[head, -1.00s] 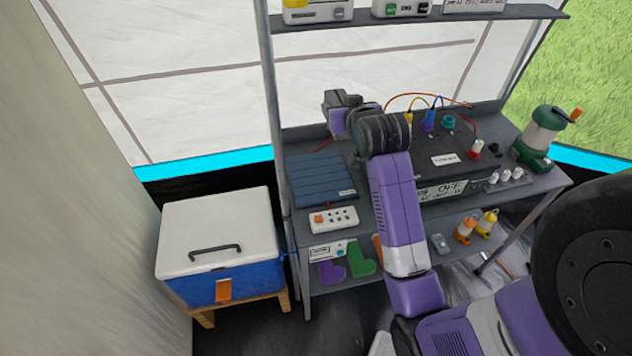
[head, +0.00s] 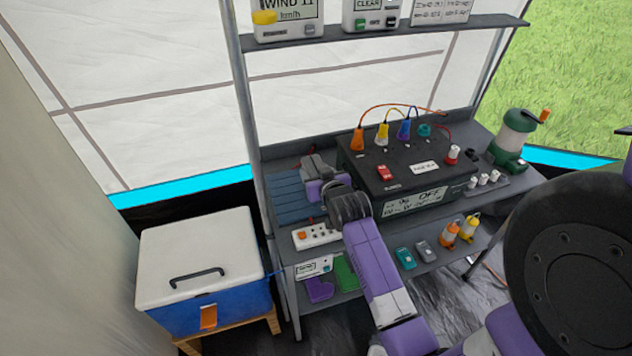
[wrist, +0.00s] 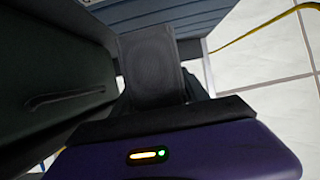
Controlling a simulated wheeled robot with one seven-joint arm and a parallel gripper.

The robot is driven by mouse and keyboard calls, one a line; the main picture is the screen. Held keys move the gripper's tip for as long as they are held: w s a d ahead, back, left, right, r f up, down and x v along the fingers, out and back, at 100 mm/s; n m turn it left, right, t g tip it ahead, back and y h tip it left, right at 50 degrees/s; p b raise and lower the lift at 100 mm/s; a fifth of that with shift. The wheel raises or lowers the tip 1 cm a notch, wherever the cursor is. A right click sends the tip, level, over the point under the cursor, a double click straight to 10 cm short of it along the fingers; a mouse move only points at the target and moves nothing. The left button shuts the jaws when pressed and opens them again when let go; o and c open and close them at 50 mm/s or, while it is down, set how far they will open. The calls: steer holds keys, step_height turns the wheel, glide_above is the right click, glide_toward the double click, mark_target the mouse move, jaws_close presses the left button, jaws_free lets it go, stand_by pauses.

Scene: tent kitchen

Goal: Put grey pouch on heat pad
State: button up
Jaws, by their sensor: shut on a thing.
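The heat pad (head: 288,200) is a blue ribbed mat lying flat at the left end of the bench top. It also shows at the top of the wrist view (wrist: 200,14). My gripper (head: 316,170) is over the pad's right part, close to the power box. It is shut on the grey pouch, a dark grey flat shape (wrist: 150,65) in the wrist view. Pouch and fingers are hard to tell apart. My gripper hides part of the pad, and I cannot tell whether the pouch touches it.
A black power box (head: 400,160) with coloured plugs and cables stands right of my gripper. A white socket strip (head: 314,236) lies in front of the pad. An upper shelf (head: 380,36) crosses above. A cooler (head: 200,265) stands left.

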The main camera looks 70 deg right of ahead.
steer(key=shift+f, duration=1.7)
steer(key=shift+f, duration=0.1)
steer(key=o, duration=1.6)
steer(key=v, duration=1.2)
steer(key=s+a+r+n+t+y, duration=0.2)
steer(key=s+a+n+t+y, duration=0.15)
steer(key=a, duration=1.05)
steer(key=s+a+r+n+t+y, duration=0.1)
steer(key=s+a+n+t+y, duration=0.2)
steer(key=a, duration=1.1)
steer(key=s+a+r+n+y, duration=0.3)
steer(key=s+a+r+y, duration=0.1)
steer(key=s+a+r, duration=0.2)
steer(key=shift+v, duration=0.85)
